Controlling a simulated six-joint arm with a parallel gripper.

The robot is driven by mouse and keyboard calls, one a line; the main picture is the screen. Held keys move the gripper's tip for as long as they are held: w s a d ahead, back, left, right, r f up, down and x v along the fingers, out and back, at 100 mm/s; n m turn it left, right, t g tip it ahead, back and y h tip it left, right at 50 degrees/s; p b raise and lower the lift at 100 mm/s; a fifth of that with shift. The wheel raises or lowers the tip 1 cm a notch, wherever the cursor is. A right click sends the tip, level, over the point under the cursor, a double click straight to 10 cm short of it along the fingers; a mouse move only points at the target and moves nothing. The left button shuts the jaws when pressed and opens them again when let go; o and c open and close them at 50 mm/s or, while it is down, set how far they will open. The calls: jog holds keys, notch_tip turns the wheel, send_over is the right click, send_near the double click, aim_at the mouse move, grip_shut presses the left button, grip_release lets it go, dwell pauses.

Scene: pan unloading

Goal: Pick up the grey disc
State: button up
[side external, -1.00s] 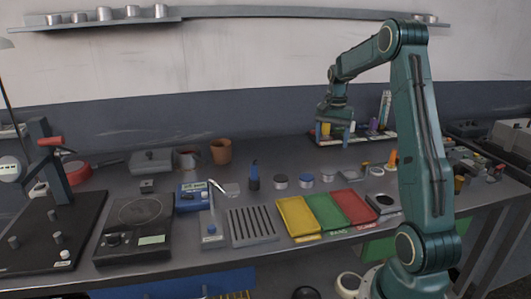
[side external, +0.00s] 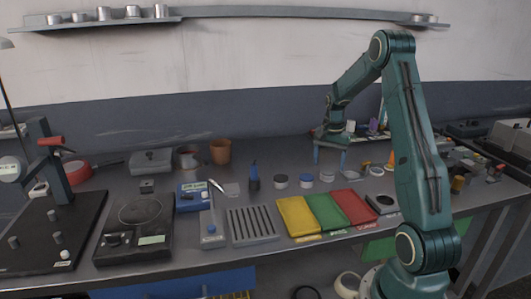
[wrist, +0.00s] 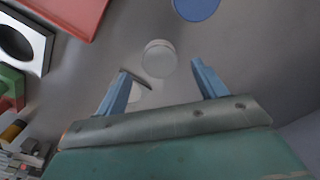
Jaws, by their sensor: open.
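The grey disc (wrist: 158,58) is a small round pale-grey piece lying on the bench. In the wrist view it lies just beyond my fingertips, roughly centred between them. In the side view it is the pale disc (side external: 327,176) to the right of the blue-topped disc. My gripper (side external: 329,163) is above and slightly behind it, pointing down. In the wrist view my gripper (wrist: 160,77) has its two blue fingers wide apart with nothing held.
The blue-topped disc (side external: 306,180) and the dark-topped disc (side external: 280,181) lie to the left. Yellow (side external: 298,217), green (side external: 326,211) and red (side external: 353,206) trays are in front. A square plate with a round hole (wrist: 22,42) is near the red tray.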

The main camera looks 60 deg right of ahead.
aim_at(328, 171)
jog(key=shift+a+f, duration=0.1)
jog(key=shift+f, duration=1.9)
jog(key=c, duration=1.1)
jog(key=shift+c, duration=0.2)
jog(key=shift+r, duration=0.1)
notch_tip(328, 171, up, 20)
